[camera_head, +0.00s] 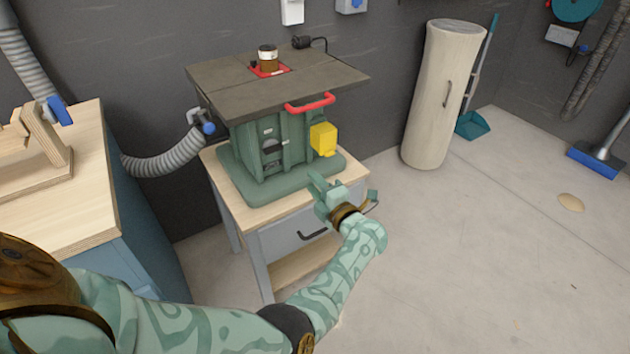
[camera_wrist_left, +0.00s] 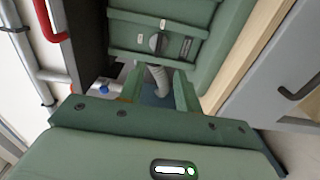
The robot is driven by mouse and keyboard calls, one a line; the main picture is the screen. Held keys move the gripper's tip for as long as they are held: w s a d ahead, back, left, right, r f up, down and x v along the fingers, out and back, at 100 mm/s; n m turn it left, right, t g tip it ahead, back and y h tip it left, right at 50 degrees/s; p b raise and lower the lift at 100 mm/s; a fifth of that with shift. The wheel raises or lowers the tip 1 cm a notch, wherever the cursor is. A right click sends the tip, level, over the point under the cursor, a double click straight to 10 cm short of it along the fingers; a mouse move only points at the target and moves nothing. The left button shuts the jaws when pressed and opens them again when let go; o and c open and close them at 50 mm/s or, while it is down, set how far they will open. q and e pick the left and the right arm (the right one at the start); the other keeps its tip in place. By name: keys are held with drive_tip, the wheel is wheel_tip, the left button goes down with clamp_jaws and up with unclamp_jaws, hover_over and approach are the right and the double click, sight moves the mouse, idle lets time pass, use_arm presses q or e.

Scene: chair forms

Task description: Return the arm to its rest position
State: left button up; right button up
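My left arm comes in from the left of the head view, patterned in pale and darker green, and reaches toward the middle. My left gripper (camera_head: 318,184) is in front of the green machine (camera_head: 262,150), near its lower right side and the wooden stand top. In the left wrist view the two fingers of the gripper (camera_wrist_left: 158,80) stand apart with nothing between them. A grey hose shows through the gap, farther off. My right gripper is not in view.
The machine has a dark table top (camera_head: 250,85), a red handle (camera_head: 310,103) and a yellow box (camera_head: 323,139). A workbench (camera_head: 75,215) is at left, and a pale cylinder (camera_head: 435,110) stands at right. The floor (camera_head: 480,250) at right is largely clear.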

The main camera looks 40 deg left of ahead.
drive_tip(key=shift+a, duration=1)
